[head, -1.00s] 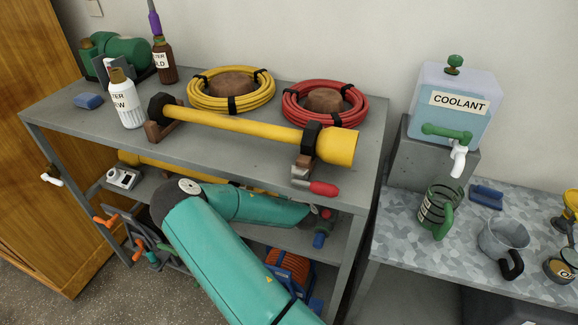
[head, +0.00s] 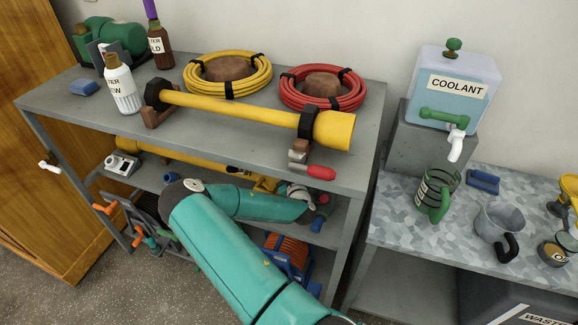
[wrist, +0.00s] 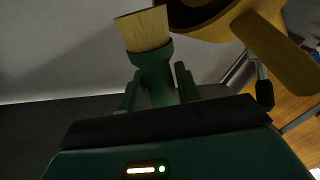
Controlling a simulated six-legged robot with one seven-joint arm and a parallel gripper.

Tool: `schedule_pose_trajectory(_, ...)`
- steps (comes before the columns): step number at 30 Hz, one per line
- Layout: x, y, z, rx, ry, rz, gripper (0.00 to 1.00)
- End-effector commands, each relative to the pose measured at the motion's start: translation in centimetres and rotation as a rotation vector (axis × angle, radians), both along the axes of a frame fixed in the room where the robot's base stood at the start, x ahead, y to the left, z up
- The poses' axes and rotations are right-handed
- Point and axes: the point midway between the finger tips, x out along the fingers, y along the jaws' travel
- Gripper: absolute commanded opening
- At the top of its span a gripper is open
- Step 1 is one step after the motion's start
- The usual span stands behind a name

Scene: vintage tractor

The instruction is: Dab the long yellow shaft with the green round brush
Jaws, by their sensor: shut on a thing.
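A green brush (wrist: 153,57) with flat-looking pale yellow bristles (wrist: 143,29) is in the wrist view. My gripper (wrist: 158,90) is shut on its green handle, bristles pointing away from me. A yellow part (wrist: 225,22) with a dark opening is close to the right of the bristles; whether they touch is unclear. In the head view, a long yellow shaft (head: 235,110) with black collars lies on supports on the shelf top. Another yellow bar (head: 185,157) lies on the middle shelf, partly hidden by my arm. My gripper and the brush cannot be made out there.
The grey shelf (head: 60,107) also carries yellow (head: 228,88) and red (head: 350,103) hose coils, bottles (head: 120,85) and a red-handled tool (head: 318,172). An orange-and-blue spool (head: 287,255) is below my arm. A bench (head: 400,220) with a coolant tank (head: 452,90) stands right.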

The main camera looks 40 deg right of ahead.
Motion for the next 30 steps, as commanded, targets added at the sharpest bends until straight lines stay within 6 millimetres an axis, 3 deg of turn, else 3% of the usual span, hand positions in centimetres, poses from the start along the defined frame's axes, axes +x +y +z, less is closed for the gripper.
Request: schedule_pose_trajectory(30,0.06,-0.02,-0.97,0.0,0.0,0.001,0.1)
